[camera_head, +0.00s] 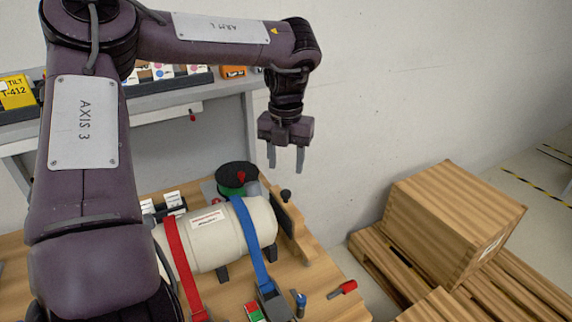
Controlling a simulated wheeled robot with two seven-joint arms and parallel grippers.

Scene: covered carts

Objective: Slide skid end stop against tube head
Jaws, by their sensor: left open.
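The cream tube (217,236) lies on its side on the wooden skid (330,290), with a label on its flank. A red strap (181,262) and a blue strap (252,240) cross over it. The wooden end stop (290,222) stands upright beyond the tube's right end, its head, with a black knob (286,195) on the stop. Whether the stop touches the tube head I cannot tell. My left gripper (286,160) points down, open and empty, above the knob and apart from it. My right gripper is not in view.
A red-handled tool (343,288), a blue-capped item (300,304) and a strap buckle (271,301) lie at the skid's front. A green-black round item (237,178) is behind the tube. A wooden crate (455,220) on pallets stands right. A grey shelf (190,92) runs behind.

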